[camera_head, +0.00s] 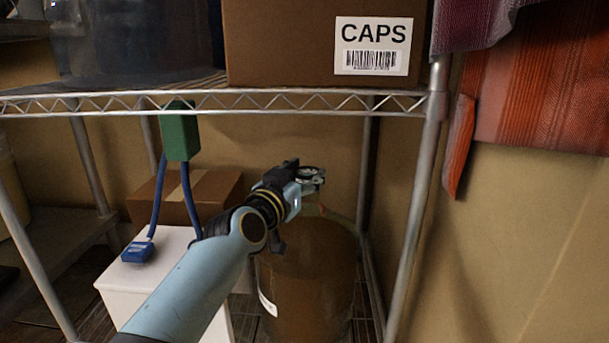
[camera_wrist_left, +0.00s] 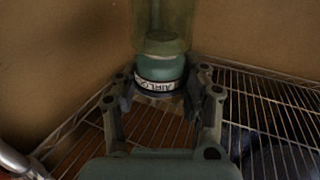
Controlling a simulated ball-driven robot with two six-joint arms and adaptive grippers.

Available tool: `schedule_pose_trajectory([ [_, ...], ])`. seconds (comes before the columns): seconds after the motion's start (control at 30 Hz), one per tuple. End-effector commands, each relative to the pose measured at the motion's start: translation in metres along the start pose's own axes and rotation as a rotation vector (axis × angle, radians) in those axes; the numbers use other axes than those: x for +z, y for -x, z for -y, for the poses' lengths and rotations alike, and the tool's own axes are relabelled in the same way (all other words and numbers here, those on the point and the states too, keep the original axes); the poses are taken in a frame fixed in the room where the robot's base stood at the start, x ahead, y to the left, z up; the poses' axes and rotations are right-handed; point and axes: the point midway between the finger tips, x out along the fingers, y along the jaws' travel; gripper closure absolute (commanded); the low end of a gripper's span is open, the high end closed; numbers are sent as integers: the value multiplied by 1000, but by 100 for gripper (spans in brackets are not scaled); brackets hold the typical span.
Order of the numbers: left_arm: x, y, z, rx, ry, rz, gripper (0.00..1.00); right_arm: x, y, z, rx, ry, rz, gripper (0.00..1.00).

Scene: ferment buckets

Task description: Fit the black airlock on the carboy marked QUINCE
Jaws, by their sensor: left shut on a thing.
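A brown carboy (camera_head: 305,275) stands below the wire shelf, with a white label (camera_head: 267,303) turned mostly away and its marking unreadable. My left gripper (camera_head: 308,178) is at the top of the carboy, over its neck area. In the left wrist view its two fingers (camera_wrist_left: 160,100) are shut around a dark-banded piece with a white label (camera_wrist_left: 155,85) that begins "AIRL", the airlock. Teal and translucent olive parts (camera_wrist_left: 161,35) show beyond the band. I cannot tell whether the airlock touches the carboy's neck. My right gripper is not in view.
The wire shelf (camera_head: 290,101) runs above the arm, with a CAPS box (camera_head: 285,45) on it. Left of the carboy are a white container (camera_head: 135,290), a brown box (camera_head: 210,195) and a green block with blue legs (camera_head: 181,138). A shelf post (camera_head: 415,215) stands at right.

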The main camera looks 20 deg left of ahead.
Motion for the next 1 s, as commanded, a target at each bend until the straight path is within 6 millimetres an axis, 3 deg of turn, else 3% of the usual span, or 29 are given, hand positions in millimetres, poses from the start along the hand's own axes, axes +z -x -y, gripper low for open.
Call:
schedule_pose_trajectory([
  [1.0, 3, 0, 0, 0, 0, -2, 89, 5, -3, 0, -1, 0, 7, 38],
])
